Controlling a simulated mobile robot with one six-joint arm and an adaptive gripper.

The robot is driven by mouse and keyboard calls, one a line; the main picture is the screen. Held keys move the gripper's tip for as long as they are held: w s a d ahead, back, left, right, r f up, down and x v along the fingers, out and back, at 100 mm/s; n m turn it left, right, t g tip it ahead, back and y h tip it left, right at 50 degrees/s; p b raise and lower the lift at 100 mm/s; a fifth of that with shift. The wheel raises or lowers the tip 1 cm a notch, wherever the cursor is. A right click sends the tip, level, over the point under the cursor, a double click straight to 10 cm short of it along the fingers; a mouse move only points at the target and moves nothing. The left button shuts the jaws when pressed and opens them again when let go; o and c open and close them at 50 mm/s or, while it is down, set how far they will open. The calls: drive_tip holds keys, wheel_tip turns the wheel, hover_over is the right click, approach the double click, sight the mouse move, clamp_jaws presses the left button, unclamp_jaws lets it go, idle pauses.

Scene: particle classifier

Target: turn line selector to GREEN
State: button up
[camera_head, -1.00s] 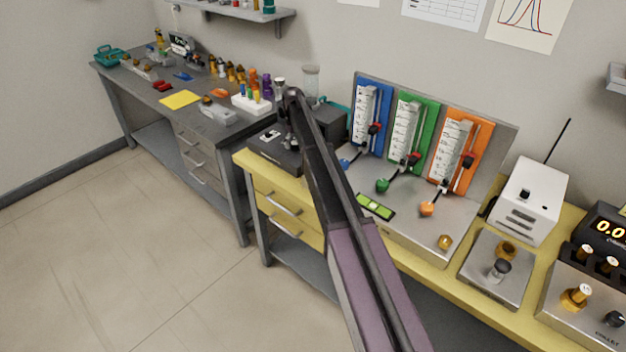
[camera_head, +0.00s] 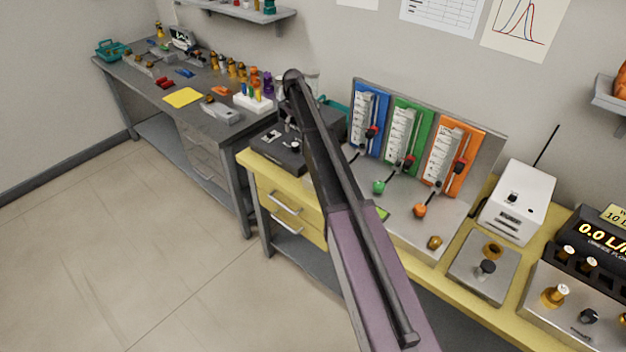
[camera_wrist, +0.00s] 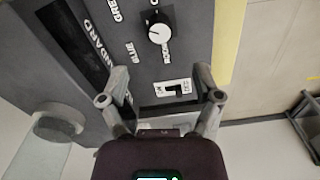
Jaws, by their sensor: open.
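The line selector is a round white knob (camera_wrist: 157,30) on a dark grey box, seen in the wrist view. Labels reading GREEN (camera_wrist: 117,10), partly cut off, and BLUE (camera_wrist: 131,52) stand beside it; another label is hard to read. A short dark mark shows on the knob, but I cannot tell which label it points at. My gripper (camera_wrist: 160,98) is open, its fingers apart on either side below the knob, with nothing between them. In the head view the dark box (camera_head: 268,148) sits on the yellow bench's left end, partly hidden by my arm.
A small white-framed switch (camera_wrist: 172,88) lies between my fingertips in the picture. Blue, green and orange flow panels (camera_head: 404,135) stand right of the box. A white instrument (camera_head: 518,203) is further right. Open floor (camera_head: 150,240) lies at left front.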

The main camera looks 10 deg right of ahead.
drive_tip(key=shift+r+p, duration=1.95)
drive_tip(key=shift+r, duration=0.35)
drive_tip(key=s+f+m+b, duration=0.1)
drive_tip(key=s+f+b, duration=0.1)
drive_tip(key=s, duration=1.3)
drive_tip(key=s+f+m+b, duration=0.2)
drive_tip(key=s+f+b, duration=0.1)
drive_tip(key=s, duration=1.3)
drive_tip(key=shift+f+m+b, duration=0.3)
drive_tip(key=shift+f+b, duration=0.05)
drive_tip(key=shift+f, duration=0.05)
drive_tip(key=shift+s, duration=0.1)
drive_tip(key=s+m, duration=0.1)
drive_tip(key=s, duration=1.3)
drive_tip(key=shift+s+a+m, duration=0.15)
drive_tip(key=shift+m, duration=0.25)
